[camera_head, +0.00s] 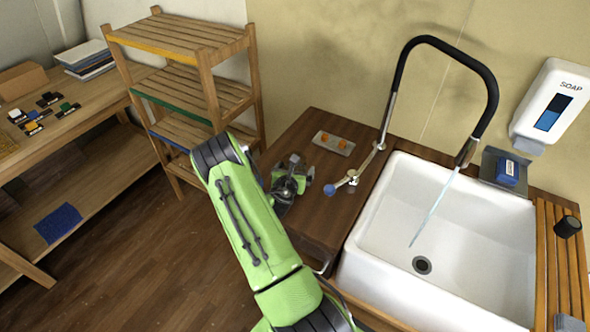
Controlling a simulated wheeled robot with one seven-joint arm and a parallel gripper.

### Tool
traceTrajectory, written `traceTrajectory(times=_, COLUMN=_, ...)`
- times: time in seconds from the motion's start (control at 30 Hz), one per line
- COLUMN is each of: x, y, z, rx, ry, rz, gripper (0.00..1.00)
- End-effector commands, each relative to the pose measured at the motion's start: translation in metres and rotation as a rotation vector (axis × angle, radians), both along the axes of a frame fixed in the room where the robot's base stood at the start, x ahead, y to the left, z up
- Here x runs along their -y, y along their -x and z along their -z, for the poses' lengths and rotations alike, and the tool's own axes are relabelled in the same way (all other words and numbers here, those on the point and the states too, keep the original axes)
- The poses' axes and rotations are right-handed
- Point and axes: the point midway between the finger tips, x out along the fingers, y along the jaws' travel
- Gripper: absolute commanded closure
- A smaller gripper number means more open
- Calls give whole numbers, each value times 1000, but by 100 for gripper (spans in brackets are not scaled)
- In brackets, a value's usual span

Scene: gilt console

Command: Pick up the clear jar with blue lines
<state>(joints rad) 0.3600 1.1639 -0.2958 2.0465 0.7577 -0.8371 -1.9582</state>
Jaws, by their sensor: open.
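I cannot make out a clear jar with blue lines in this view; it may be hidden behind my green arm or too small to tell. My gripper (290,184) is over the dark wooden counter (314,222) left of the sink, pointing down. It is open, and I see nothing held in it. The arm and the gripper body hide part of the counter there.
A white sink (386,235) with running water is at the right, under a tall black-hosed faucet (433,40). A metal plate with orange knobs (333,143) is behind my gripper. A wooden shelf rack (179,48) and workbench (98,103) stand left.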

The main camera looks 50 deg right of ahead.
Motion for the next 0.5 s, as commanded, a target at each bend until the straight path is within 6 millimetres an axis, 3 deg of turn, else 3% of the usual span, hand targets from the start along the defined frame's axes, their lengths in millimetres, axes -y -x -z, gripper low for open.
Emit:
traceTrajectory(times=0.1, x=-1, y=0, z=1, rx=0, ry=-1, rz=0, gripper=0)
traceTrajectory(times=0.5, x=-1, y=0, z=1, rx=0, ry=0, rz=0, gripper=61)
